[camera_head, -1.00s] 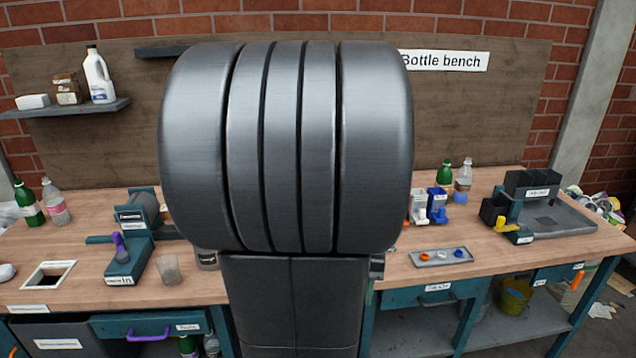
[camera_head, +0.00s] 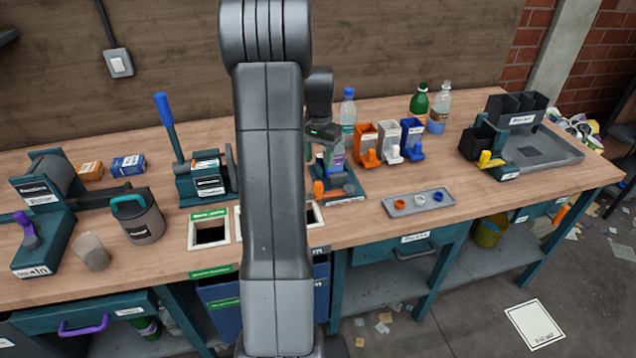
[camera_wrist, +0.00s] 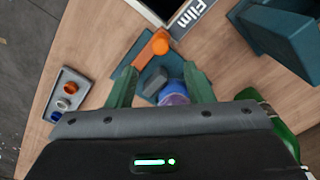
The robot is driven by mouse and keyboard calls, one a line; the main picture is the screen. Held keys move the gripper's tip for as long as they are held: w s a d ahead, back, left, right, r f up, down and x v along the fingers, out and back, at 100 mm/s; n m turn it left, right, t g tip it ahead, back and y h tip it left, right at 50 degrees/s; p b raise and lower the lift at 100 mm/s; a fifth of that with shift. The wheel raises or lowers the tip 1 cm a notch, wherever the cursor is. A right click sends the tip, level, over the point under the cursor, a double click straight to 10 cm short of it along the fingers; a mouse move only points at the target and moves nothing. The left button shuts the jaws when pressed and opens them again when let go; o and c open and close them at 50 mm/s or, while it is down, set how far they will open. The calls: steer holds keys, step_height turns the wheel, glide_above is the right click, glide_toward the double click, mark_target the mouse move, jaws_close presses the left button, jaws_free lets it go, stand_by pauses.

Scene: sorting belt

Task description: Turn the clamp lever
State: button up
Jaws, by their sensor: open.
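The clamp (camera_head: 348,190) is a teal fixture on the bench, partly hidden behind my arm in the head view. It also shows in the wrist view (camera_wrist: 125,75), with a grey jaw block. Its lever looks to be the orange-ended piece (camera_head: 319,189), seen in the wrist view (camera_wrist: 152,48) just beyond my fingertips. A purple, round-topped object (camera_wrist: 174,93), perhaps a bottle, stands by the grey block. My gripper (camera_wrist: 160,84) is open above the clamp, its green fingers on either side of the block and purple object. I cannot tell whether they touch.
A grey tray with small caps (camera_head: 419,202) lies right of the clamp. Orange, white and blue holders (camera_head: 390,145) and a clear bottle (camera_head: 348,112) stand behind it. A teal machine with a blue lever (camera_head: 166,109) stands left.

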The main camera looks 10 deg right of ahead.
mark_target(319, 183)
step_height(319, 183, down, 10)
steer(key=shift+f+p, duration=0.2)
steer(key=shift+p, duration=0.25)
jaws_close()
